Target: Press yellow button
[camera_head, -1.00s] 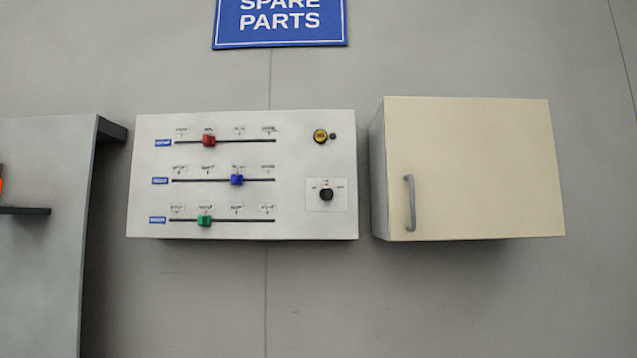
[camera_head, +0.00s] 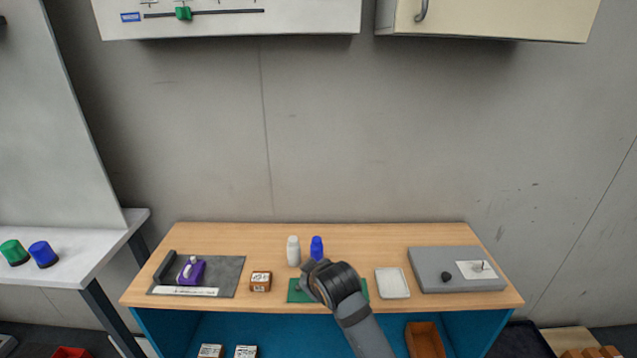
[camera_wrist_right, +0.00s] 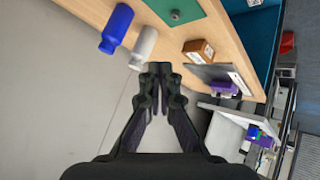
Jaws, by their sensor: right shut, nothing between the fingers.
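The yellow button is out of view now. Only the lower strip of the white wall panel (camera_head: 310,18) shows at the top of the head view, with the green slider (camera_head: 183,13) on its track. In the right wrist view my right gripper (camera_wrist_right: 160,68) is shut and empty, its fingertips together. In the head view my right arm rises from the bottom in front of the table, and its fingers are hidden or cannot be made out. My left gripper is in neither current view.
A wooden table (camera_head: 220,233) holds a white bottle (camera_head: 293,251), a blue bottle (camera_head: 317,248), a small brown box (camera_head: 261,281), a white tray (camera_head: 392,283) and a grey box with a black knob (camera_head: 430,262). A beige cabinet (camera_head: 500,15) hangs top right. The wall between is clear.

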